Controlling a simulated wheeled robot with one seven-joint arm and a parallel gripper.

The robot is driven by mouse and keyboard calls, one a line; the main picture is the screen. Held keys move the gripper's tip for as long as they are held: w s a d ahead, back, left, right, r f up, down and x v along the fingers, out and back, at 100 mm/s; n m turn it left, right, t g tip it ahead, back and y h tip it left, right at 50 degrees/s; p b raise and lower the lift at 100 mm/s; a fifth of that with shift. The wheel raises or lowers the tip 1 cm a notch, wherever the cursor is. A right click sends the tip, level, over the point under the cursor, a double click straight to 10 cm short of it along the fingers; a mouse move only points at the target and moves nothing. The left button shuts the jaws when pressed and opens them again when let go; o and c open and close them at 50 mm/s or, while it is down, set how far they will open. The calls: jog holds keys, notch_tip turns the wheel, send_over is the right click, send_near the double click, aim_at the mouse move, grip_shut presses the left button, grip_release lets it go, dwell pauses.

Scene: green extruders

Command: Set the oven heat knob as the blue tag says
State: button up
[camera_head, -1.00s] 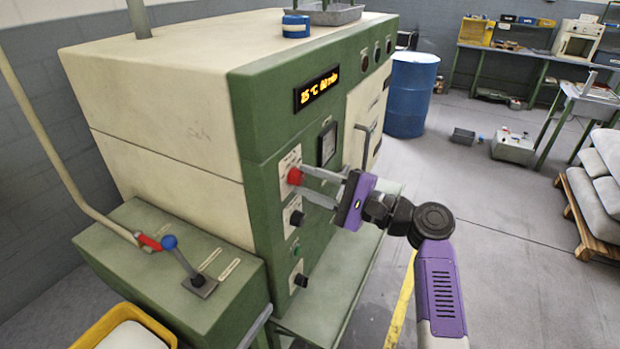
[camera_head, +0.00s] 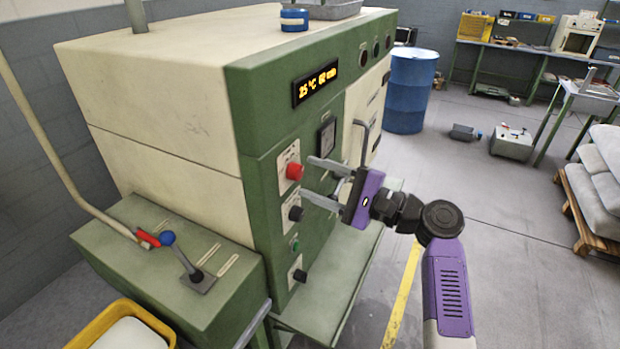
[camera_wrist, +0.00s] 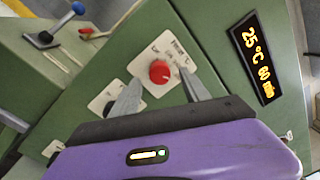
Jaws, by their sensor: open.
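The oven (camera_head: 170,130) is a large cream and green cabinet. Its front carries a red knob (camera_head: 294,171) on a white plate, with black knobs (camera_head: 295,213) and (camera_head: 299,276) below. The red knob also shows in the wrist view (camera_wrist: 159,72). In the wrist view the fingers flank the red knob. I see no readable blue tag.
A bent handle (camera_head: 363,143) stands out from the oven front near my gripper. A green side box (camera_head: 200,255) with a blue-tipped lever is at the left, above a yellow bin (camera_head: 95,335). A blue drum (camera_head: 411,90) stands behind.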

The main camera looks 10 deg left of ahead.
jog(key=b+v, duration=0.1)
jog(key=v, duration=0.5)
